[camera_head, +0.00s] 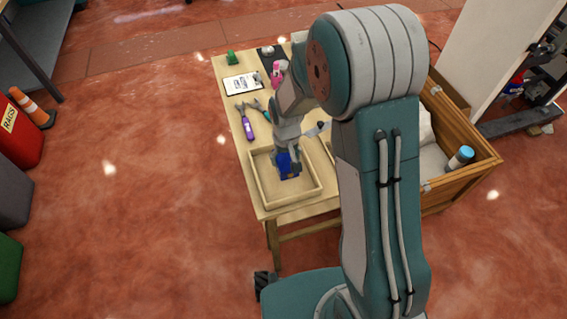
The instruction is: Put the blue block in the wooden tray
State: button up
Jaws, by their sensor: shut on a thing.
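The blue block (291,169) is in the wooden tray area, between the fingers of my gripper (288,163). My gripper points down and is shut on the block. The wooden tray (264,197) is a shallow, light-coloured box at the near left corner of the table. The block shows within the tray's outline, but I cannot tell whether it touches the tray floor. My arm covers part of the tray's right side and the table behind it.
The wooden table (232,110) holds a clipboard (242,83), a purple-handled tool (248,129), a green item (232,57) and a pink item (278,70). A wooden crate (473,180) with a blue-capped bottle (461,157) stands at right.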

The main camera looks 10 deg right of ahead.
aim_at(282, 164)
jog(key=shift+w+a+f, duration=0.1)
jog(key=shift+a+f, duration=0.1)
jog(key=shift+f, duration=0.45)
jog(key=shift+w+a+f, duration=0.1)
jog(key=shift+a+f, duration=0.05)
jog(key=shift+f, duration=0.45)
jog(key=shift+w+a+f, duration=0.1)
jog(key=shift+a+f, duration=0.1)
jog(key=shift+f, duration=0.45)
jog(key=shift+d, duration=0.1)
jog(key=o, duration=1.1)
jog(key=shift+s+d, duration=0.1)
jog(key=shift+d, duration=0.05)
jog(key=shift+o, duration=0.2)
